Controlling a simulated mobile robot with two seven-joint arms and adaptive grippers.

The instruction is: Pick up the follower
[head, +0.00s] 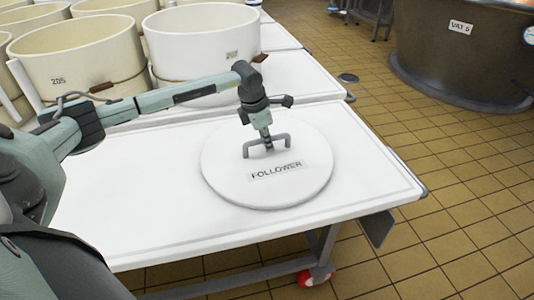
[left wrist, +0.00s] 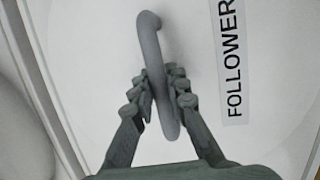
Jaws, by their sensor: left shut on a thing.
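The follower (head: 296,189) is a round white disc with a grey bar handle and a label reading FOLLOWER. It lies on the white table (head: 130,215) in the head view. My left gripper (head: 267,144) comes down from above onto its handle. In the left wrist view the two fingers of the left gripper (left wrist: 161,105) are shut on the grey handle (left wrist: 152,50), one on each side of the bar. The label on the follower (left wrist: 232,60) shows beside it. My right gripper is in neither view.
A large dark vat (head: 460,60) labelled VAT 5 stands on the tiled floor (head: 450,190) at the right. The table top around the follower is clear.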

